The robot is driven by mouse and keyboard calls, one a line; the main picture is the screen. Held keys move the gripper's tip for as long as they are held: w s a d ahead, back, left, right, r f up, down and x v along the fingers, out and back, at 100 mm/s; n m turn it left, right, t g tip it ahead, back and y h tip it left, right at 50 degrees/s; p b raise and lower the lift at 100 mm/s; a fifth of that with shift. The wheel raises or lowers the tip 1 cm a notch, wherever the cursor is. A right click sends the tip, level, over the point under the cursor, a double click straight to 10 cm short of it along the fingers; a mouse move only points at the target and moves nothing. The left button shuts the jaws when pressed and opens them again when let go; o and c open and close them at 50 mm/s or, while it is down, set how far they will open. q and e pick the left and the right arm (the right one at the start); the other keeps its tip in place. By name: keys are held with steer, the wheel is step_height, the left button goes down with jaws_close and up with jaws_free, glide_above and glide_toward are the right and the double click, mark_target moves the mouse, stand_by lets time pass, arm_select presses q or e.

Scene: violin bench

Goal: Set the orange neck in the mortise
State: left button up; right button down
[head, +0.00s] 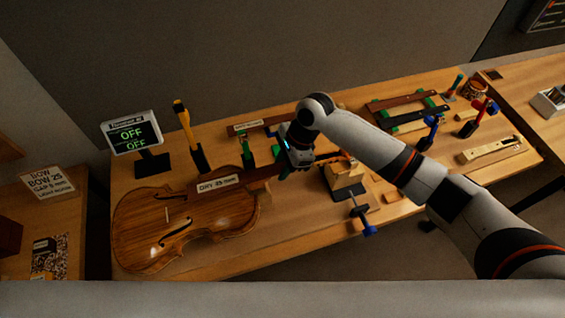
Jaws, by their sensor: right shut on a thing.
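The violin body (185,225), glossy orange-brown with dark f-holes, lies on the left of the bench. A reddish-brown neck-like piece (262,173) runs from near the body's upper right end toward my right gripper (292,163). My right gripper is shut, pointing down, and the piece appears to be between its fingers; the gripper partly covers it. The mortise is not clearly visible, and I cannot tell whether the piece touches the body. My left gripper is not in view.
A display reading OFF (132,135) and a yellow-handled tool (183,120) stand behind the violin. A wooden block (345,172) in a clamp is right of my gripper. A rack with dark strips (408,108) and several clamps stand farther right. The front left bench edge is near the violin.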

steer(key=shift+f, duration=0.95)
steer(key=shift+f, duration=0.4)
stand_by(0.6)
steer(key=shift+f+b, duration=0.35)
steer(key=shift+f, duration=0.4)
steer(key=shift+f, duration=0.15)
stand_by(0.3)
steer(key=shift+p, duration=0.4)
steer(key=c, duration=1)
jaws_free()
steer(key=shift+c, duration=0.2)
